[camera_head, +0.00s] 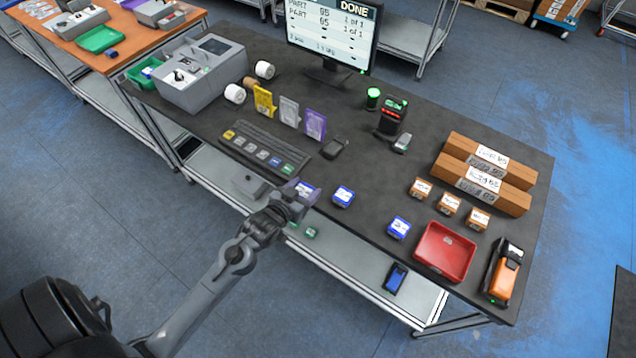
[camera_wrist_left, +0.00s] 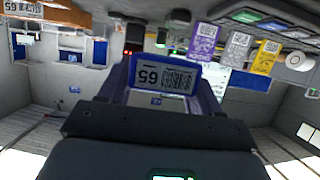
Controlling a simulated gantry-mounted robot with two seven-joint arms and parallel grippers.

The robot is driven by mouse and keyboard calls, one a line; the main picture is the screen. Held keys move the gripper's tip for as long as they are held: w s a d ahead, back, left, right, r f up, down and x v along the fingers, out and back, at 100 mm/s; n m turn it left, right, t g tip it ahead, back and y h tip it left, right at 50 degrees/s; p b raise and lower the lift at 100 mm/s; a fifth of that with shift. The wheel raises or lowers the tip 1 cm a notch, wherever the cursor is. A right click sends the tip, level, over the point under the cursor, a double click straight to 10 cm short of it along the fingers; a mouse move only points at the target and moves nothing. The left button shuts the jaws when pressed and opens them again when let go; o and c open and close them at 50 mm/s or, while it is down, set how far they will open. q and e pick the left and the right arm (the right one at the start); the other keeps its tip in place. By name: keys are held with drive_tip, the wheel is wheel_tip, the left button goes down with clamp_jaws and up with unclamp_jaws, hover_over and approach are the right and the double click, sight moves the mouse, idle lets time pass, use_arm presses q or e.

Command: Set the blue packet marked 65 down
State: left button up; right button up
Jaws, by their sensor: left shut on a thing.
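My left gripper (camera_head: 291,203) is shut on the blue packet marked 65 (camera_wrist_left: 163,76). In the left wrist view, the packet's white label with a code and the number 65 appears upside down between the fingers. In the head view, the held packet (camera_head: 306,190) shows just beyond the fingertips, at the near edge of the dark table (camera_head: 400,165). Whether it touches the table cannot be told. My right gripper is not in view.
Two other blue packets (camera_head: 343,196) (camera_head: 399,228) lie to the right, near a red tray (camera_head: 444,252). A row of colored buttons (camera_head: 262,156) and a handheld device (camera_head: 333,147) lie behind the gripper. The monitor (camera_head: 333,35) reads DONE. Clear tabletop surrounds the nearer blue packet.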

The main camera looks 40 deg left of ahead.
use_arm(q)
hover_over(319, 183)
wheel_tip(319, 183, down, 7)
drive_tip(key=shift+s+r+b, duration=0.15)
drive_tip(key=shift+r+b, duration=0.05)
drive_tip(key=shift+b, duration=0.2)
drive_tip(key=shift+f, duration=1.9)
drive_tip(key=shift+f, duration=0.1)
drive_tip(key=shift+f, duration=0.1)
drive_tip(key=o, duration=1.2)
drive_tip(key=shift+c, duration=0.2)
